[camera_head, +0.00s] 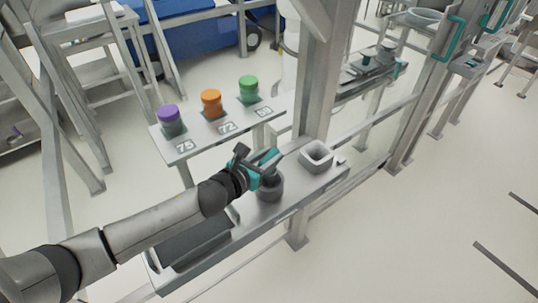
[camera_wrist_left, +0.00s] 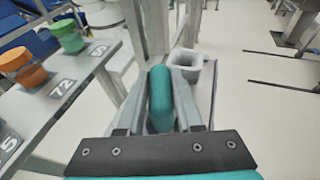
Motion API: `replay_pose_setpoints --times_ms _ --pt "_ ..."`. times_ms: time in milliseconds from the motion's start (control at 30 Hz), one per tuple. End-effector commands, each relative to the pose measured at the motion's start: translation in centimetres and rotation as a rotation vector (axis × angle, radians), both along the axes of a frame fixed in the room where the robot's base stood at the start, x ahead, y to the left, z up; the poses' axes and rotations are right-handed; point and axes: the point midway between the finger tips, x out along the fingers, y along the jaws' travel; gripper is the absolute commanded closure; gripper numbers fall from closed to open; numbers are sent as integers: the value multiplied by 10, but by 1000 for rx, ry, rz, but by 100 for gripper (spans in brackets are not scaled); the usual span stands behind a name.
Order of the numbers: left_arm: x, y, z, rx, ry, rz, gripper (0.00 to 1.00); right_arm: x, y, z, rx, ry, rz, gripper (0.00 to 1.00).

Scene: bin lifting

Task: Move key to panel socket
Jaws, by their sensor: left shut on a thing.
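My left gripper (camera_head: 262,166) is shut on the teal key, which shows between its fingers in the left wrist view (camera_wrist_left: 160,98). In the head view the gripper is just above a dark grey round holder (camera_head: 270,191) on the grey panel ledge. Whether the key's lower end is inside this holder or clear of it cannot be told. A light grey, square, hollow socket (camera_head: 316,154) stands on the ledge to the right of the gripper, apart from it. It also shows beyond the fingertips in the left wrist view (camera_wrist_left: 187,61). My right gripper is out of view.
A shelf (camera_head: 185,151) behind carries purple (camera_head: 168,112), orange (camera_head: 211,99) and green (camera_head: 248,84) capped pots beside number labels. A grey upright post (camera_head: 315,85) stands close behind the socket. A dark tray (camera_head: 195,240) lies at the ledge's near left end.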

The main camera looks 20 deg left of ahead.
Motion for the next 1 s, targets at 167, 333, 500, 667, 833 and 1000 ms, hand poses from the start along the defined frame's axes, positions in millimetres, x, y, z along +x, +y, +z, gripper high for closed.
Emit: replay_pose_setpoints --times_ms 167,333,500,667,833,1000 --pt "1 0 0 -1 -3 -1 100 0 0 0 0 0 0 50" --pt "1 0 1 -1 -3 -1 100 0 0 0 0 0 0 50" --pt "0 0 0 -1 -2 -1 100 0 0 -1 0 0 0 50" --pt "1 0 -3 -1 -2 -1 100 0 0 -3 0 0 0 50" --pt "0 0 -7 -2 -2 -1 100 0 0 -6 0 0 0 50" --pt "0 0 -10 -2 -2 -1 100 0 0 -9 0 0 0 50"
